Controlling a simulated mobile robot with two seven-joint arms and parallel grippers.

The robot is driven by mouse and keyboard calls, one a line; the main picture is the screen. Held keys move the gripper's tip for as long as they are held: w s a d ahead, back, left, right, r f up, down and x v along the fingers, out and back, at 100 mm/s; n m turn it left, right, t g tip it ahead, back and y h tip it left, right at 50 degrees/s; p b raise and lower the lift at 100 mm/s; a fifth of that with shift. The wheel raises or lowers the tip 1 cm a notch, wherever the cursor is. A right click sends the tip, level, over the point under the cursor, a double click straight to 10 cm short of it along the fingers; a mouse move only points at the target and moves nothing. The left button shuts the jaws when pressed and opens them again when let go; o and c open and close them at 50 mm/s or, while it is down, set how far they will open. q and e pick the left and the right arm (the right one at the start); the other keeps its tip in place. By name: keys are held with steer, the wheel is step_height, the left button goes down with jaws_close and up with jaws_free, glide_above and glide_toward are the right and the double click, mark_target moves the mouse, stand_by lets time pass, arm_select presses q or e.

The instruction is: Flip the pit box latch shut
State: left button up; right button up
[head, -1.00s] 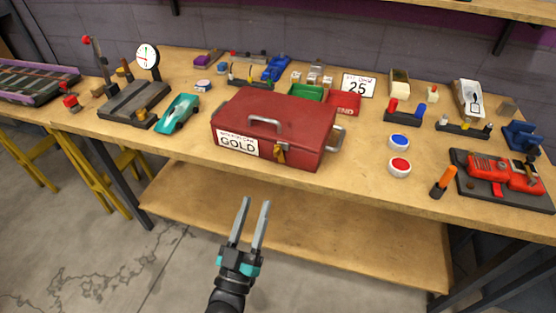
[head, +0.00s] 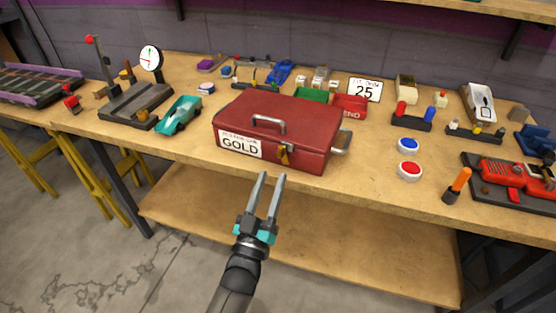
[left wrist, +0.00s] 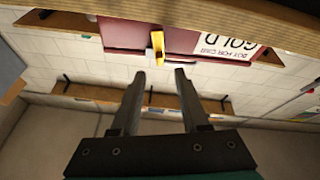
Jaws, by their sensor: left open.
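The red pit box (head: 290,120) stands on the workbench with its lid down. A white label reading GOLD is on its front, and a grey handle is on its lid. The brass-yellow latch (head: 284,153) hangs on the front face, right of the label; I cannot tell whether it is fastened. My left gripper (head: 271,179) is open and empty in front of the bench, below and short of the latch. In the left wrist view the box (left wrist: 125,34) and latch (left wrist: 157,46) appear upside down, ahead of the open fingers (left wrist: 158,76). My right gripper is not in view.
The workbench (head: 370,190) has clear wood in front of the box. A teal car (head: 179,115) stands left of it. A blue button (head: 409,145) and a red button (head: 410,170) sit to its right, with an orange-handled tool (head: 459,183) beyond.

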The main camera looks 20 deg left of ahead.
mark_target(279, 156)
arm_select(q)
steer(key=x, duration=0.6)
steer(key=shift+w+b, duration=0.1)
steer(key=shift+b, duration=0.2)
jaws_close()
